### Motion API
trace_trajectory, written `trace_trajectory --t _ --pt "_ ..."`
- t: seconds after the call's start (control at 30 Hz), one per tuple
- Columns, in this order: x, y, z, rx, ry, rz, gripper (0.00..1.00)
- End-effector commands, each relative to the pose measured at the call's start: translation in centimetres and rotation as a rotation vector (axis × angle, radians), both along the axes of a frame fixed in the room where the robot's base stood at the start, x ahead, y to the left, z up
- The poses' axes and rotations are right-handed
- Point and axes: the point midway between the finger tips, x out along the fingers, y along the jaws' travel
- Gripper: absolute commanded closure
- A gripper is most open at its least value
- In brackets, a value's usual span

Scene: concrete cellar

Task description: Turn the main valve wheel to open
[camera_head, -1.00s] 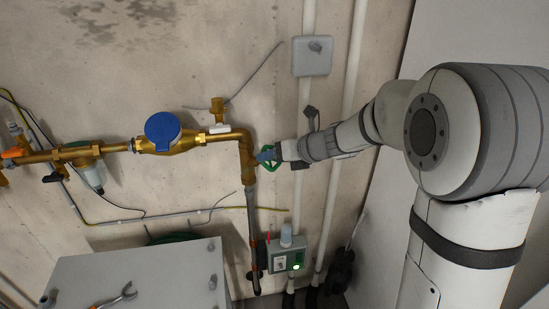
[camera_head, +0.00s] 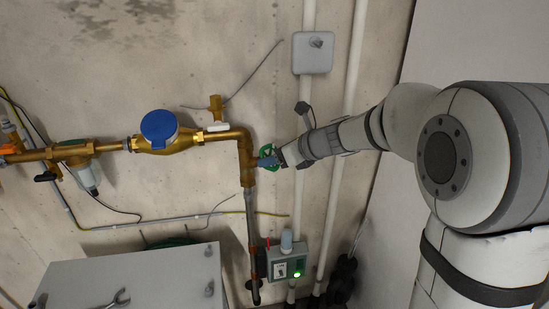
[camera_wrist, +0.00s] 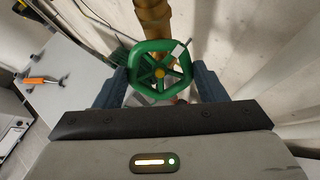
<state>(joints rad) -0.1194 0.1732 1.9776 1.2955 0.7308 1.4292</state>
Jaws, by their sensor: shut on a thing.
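The valve wheel is a green spoked handwheel (camera_wrist: 160,68) on the brass pipe, seen face-on in the wrist view. In the head view the wheel (camera_head: 265,151) is partly hidden behind my gripper (camera_head: 276,160) at the pipe's downward bend. In the wrist view my gripper (camera_wrist: 161,84) has one blue-grey finger on each side of the wheel. The fingers are shut on its rim. A small white tag (camera_wrist: 179,48) lies at the wheel's upper right.
A brass water meter with a blue lid (camera_head: 160,127) sits left on the pipe. A control box with a green light (camera_head: 286,262) is below the wheel. A grey cabinet (camera_head: 150,275) with a wrench stands lower left. Pale vertical pipes (camera_head: 343,120) run behind my arm.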

Motion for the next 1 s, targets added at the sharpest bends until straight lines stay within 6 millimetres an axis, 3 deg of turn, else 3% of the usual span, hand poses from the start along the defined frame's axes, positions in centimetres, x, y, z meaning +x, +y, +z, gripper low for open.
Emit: trace_trajectory --t 0.7,1.0 --pt "-0.02 -0.02 -0.34 -0.167 -0.263 0.212 0.59" --pt "-0.03 -0.04 -0.15 -0.178 -0.277 0.224 0.59"
